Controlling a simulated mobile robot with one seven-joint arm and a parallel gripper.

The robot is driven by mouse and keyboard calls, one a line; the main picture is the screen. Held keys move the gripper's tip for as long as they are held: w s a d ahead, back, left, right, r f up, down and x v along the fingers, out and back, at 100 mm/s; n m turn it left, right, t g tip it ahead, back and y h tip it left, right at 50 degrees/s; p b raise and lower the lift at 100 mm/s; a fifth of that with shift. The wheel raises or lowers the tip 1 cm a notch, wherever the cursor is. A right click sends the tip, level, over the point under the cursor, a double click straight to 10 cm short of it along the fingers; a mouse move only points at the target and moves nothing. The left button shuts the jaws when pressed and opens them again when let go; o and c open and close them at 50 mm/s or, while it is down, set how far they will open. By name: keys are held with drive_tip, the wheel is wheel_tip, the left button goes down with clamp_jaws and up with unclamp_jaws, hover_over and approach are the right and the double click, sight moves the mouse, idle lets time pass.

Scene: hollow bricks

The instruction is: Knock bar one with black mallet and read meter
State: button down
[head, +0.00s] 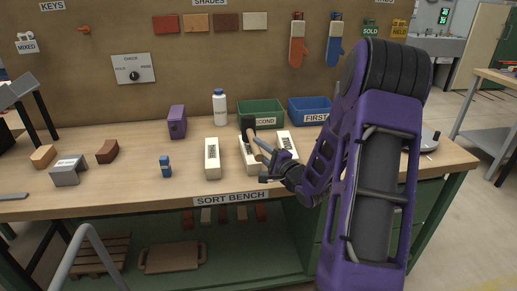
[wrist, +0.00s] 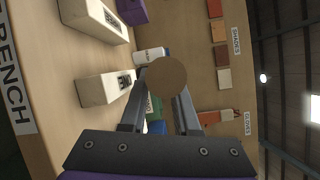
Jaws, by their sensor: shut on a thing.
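My gripper (head: 273,165) is shut on a mallet with a tan wooden handle (head: 264,146); a dark part at its upper end looks like the black head (head: 248,124). In the wrist view a round brown end (wrist: 167,77) shows between my gripper's fingers (wrist: 160,108). Three cream bars with dark marks stand in a row on the bench: a left one (head: 212,158), a middle one (head: 248,160) partly behind the mallet, and a right one (head: 287,144). Two bars (wrist: 92,18) (wrist: 105,88) show in the wrist view. Which is bar one cannot be read. A grey labelled box (head: 68,171) may be the meter.
A green SECOND bin (head: 262,108), a blue FIRST bin (head: 308,107), a white bottle (head: 219,108) and a purple block (head: 177,121) stand behind the bars. A small blue piece (head: 165,167) and brown blocks (head: 107,151) lie left. The front bench edge is clear.

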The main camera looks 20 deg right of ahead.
drive_tip(key=shift+r, duration=0.4)
wheel_tip(320, 180, up, 4)
drive_tip(key=p, duration=0.3)
drive_tip(key=shift+r+p, duration=0.1)
drive_tip(key=shift+p, duration=0.3)
idle(0.4)
